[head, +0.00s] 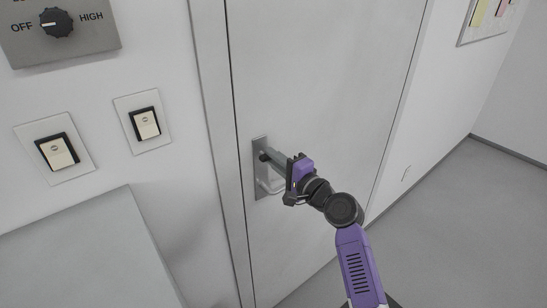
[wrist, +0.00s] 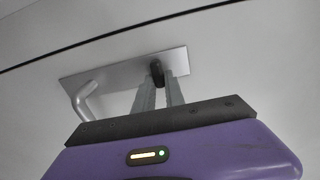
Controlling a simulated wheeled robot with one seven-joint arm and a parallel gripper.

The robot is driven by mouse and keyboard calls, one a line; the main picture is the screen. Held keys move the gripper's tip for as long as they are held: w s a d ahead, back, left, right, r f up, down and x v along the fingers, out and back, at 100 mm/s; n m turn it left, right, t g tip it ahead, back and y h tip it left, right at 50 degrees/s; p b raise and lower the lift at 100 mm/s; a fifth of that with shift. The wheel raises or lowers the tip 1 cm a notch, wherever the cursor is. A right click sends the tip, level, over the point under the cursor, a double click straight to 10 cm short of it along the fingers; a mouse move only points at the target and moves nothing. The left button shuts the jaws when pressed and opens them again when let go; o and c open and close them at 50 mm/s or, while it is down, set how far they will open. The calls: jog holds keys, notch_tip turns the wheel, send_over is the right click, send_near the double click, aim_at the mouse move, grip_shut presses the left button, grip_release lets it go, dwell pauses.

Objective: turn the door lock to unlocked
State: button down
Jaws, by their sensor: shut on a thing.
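The door lock is a small dark thumb-turn (wrist: 157,72) on a metal plate (wrist: 120,77) on the door (head: 310,80). My gripper (wrist: 160,82) is shut on the thumb-turn, with one finger on each side of it. In the head view my gripper (head: 270,158) reaches the upper part of the plate (head: 259,144) from the right. A lever handle (wrist: 85,100) sits on the same plate, left of my fingers in the wrist view and below them in the head view. Whether the lock is locked or unlocked cannot be told.
Two light switches (head: 57,151) (head: 145,123) and a dial panel (head: 60,30) are on the wall left of the door frame (head: 215,110). A pale flat surface (head: 90,250) is at lower left. Open floor (head: 450,220) lies at right.

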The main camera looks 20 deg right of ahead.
jog(key=shift+d, duration=0.1)
jog(key=c, duration=1.4)
grip_release()
jog(key=b+v, duration=0.1)
jog(key=v, duration=0.6)
jog(key=shift+s, duration=0.35)
